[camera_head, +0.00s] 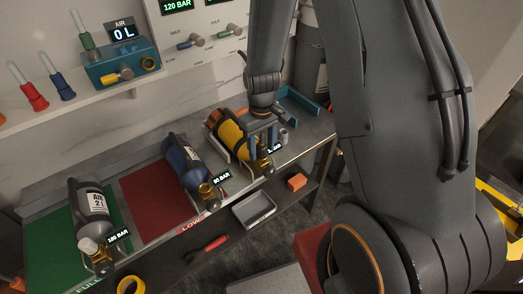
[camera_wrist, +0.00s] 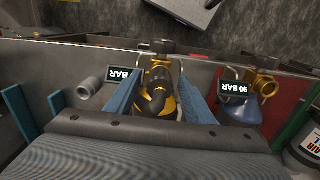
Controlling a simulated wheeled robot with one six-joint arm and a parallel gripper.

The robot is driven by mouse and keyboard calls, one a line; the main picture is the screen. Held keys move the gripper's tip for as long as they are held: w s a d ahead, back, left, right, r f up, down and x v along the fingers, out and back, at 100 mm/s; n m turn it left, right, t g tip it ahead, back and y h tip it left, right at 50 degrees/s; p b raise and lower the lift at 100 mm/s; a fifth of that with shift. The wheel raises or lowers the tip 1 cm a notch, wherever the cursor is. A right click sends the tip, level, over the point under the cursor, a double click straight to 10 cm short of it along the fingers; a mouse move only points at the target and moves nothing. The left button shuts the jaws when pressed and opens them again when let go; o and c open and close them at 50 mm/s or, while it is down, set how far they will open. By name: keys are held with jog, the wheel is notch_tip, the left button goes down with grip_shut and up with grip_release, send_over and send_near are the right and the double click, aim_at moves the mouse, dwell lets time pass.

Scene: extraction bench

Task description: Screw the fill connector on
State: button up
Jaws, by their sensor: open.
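A yellow and black cylinder (camera_head: 229,134) lies on the bench with its brass valve (camera_head: 265,166) toward the front edge. My gripper (camera_head: 262,141) is above its valve end, with its blue fingers spread. In the wrist view the fingers (camera_wrist: 159,101) are apart, one on each side of the yellow cylinder (camera_wrist: 166,107); I cannot tell whether they touch it. A small grey threaded-looking piece (camera_head: 283,135) stands beside it, also in the wrist view (camera_wrist: 90,89); I cannot tell whether it is the fill connector. Two hose-like fittings (camera_head: 191,42) sit on the wall panel.
A blue cylinder (camera_head: 182,160) marked 90 BAR lies on a red mat (camera_head: 150,200). A grey cylinder (camera_head: 93,210) marked 180 BAR lies on a green mat (camera_head: 45,250). A teal box (camera_head: 120,66) reading 0 L stands on the shelf. A grey tray (camera_head: 254,209) sits below the bench edge.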

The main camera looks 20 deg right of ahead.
jog(key=c, duration=1.2)
jog(key=shift+o, duration=0.2)
jog(key=m, duration=0.4)
jog(key=shift+m, duration=0.4)
jog(key=m, duration=0.6)
jog(key=o, duration=0.7)
jog(key=shift+m, duration=0.5)
jog(key=o, duration=0.5)
jog(key=shift+c, duration=0.2)
